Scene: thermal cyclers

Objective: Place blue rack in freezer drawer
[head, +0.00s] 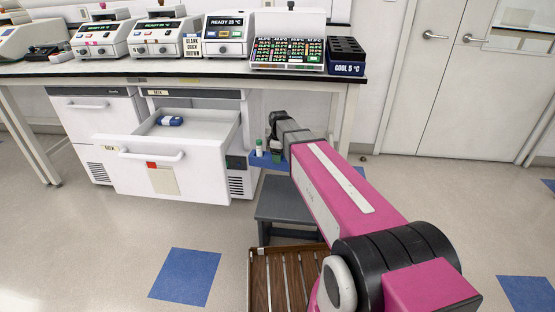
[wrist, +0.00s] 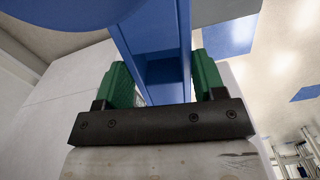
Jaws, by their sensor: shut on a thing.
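The blue rack (head: 262,162) hangs at the end of my arm, right of the open drawer, with a small green-and-white tube upright on it. My gripper (head: 274,149) is partly hidden by its own wrist in the head view. In the wrist view its green fingers (wrist: 162,80) are shut on a blue bar of the rack (wrist: 165,85). The freezer drawer (head: 205,173) is pulled out under the bench, left of my gripper. A small blue object (head: 169,121) lies inside near its back; the rest of the visible drawer floor is bare.
The bench (head: 190,70) above carries several thermal cyclers, a rack of coloured tubes (head: 288,53) and a block marked COOL 5 °C (head: 345,68). A grey step stool (head: 284,200) and a brown slatted thing (head: 285,275) stand below my arm. Floor in front of the drawer is clear.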

